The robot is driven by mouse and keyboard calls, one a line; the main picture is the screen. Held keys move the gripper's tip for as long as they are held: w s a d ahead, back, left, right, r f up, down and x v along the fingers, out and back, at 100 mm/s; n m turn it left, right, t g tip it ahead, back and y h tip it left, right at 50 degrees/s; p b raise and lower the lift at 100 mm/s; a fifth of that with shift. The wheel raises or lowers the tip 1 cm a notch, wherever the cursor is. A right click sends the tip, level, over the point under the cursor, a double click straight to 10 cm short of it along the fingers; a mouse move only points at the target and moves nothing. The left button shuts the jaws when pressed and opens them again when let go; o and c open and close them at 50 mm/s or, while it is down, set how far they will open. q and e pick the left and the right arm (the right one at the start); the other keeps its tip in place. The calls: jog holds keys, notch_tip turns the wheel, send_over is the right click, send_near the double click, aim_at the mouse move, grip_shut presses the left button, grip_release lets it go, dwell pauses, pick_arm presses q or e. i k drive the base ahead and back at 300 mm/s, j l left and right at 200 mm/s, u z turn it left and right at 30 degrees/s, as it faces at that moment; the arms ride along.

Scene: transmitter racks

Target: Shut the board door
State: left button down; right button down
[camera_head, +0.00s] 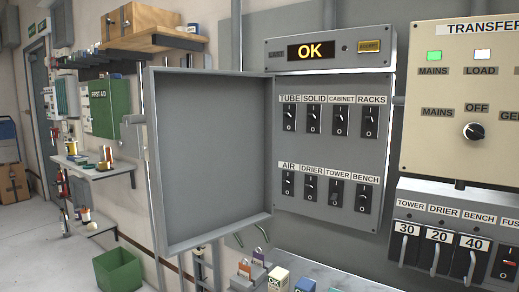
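The grey board door (208,160) stands wide open to the left of the switch board (328,155). Its hollow inner side faces me, and its right edge meets the board's left side. The board's switches are uncovered in two rows, labelled TUBE, SOLID, CABINET, RACKS above and AIR, DRIER, TOWER, BENCH below. Neither of my grippers is in view.
An OK display panel (328,50) sits above the board. The cream transfer panel (462,100) and fuse unit (455,240) are at right. Padlocks (244,268) and small boxes (278,280) lie on a ledge below. Shelves (98,168) and a green bin (118,270) are left.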

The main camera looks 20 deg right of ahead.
aim_at(210, 133)
jog(key=i+j+z, duration=0.2)
jog(key=i+z, duration=0.15)
jog(key=i+j+z, duration=0.85)
jog(key=j+z, duration=0.2)
jog(key=i+j+z, duration=0.2)
jog(key=j+z, duration=0.15)
jog(key=j, duration=0.15)
jog(key=i+j+z, duration=0.1)
jog(key=j+z, duration=0.2)
jog(key=j, duration=0.2)
jog(key=j+z, duration=0.35)
jog(key=j, duration=0.2)
jog(key=j+z, duration=0.35)
jog(key=j, duration=0.25)
jog(key=k, duration=0.3)
jog(key=j+z, duration=0.05)
jog(key=j, duration=0.05)
